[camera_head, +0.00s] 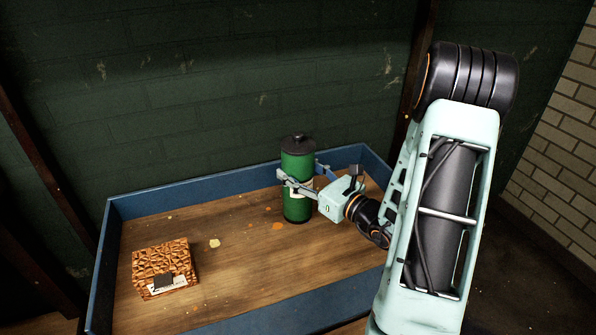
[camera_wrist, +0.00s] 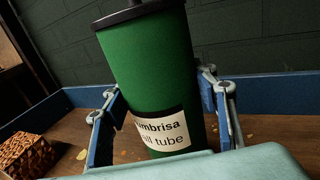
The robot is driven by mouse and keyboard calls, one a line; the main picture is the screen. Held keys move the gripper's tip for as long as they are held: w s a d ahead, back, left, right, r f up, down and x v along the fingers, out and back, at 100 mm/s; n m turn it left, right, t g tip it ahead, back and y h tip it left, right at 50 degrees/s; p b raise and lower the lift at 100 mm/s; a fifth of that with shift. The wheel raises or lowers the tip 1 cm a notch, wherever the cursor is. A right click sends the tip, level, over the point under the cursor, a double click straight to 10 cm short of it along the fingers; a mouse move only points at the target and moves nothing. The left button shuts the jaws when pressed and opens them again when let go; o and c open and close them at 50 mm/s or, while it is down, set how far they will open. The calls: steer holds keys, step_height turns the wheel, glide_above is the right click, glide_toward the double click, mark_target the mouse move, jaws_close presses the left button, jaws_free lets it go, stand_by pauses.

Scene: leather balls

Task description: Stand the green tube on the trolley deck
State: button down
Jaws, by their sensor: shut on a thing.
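The green tube (camera_head: 297,170) has a dark lid and stands upright on the wooden trolley deck (camera_head: 225,270), toward its right rear part. In the wrist view the tube (camera_wrist: 150,75) fills the middle and bears a white label reading in part "imbrisa" and "tube". My gripper (camera_head: 302,186) reaches in from the right and is shut around the tube's middle, one finger on each side. In the wrist view the fingers of my gripper (camera_wrist: 165,112) flank the tube. The tube's base looks at deck level; whether it bears fully on the deck is hard to tell.
A brown patterned box (camera_head: 163,266) with a label sits at the deck's left front; it also shows in the wrist view (camera_wrist: 28,155). A blue rim (camera_head: 180,204) surrounds the deck. Small orange and yellow flecks lie between box and tube. A dark brick wall (camera_head: 200,100) stands behind.

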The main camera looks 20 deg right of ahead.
steer(key=shift+f, duration=0.15)
steer(key=c, duration=0.8)
jaws_free()
steer(key=shift+r, duration=0.25)
steer(key=p+v, duration=0.2)
steer(key=v, duration=1)
steer(key=shift+f, duration=0.2)
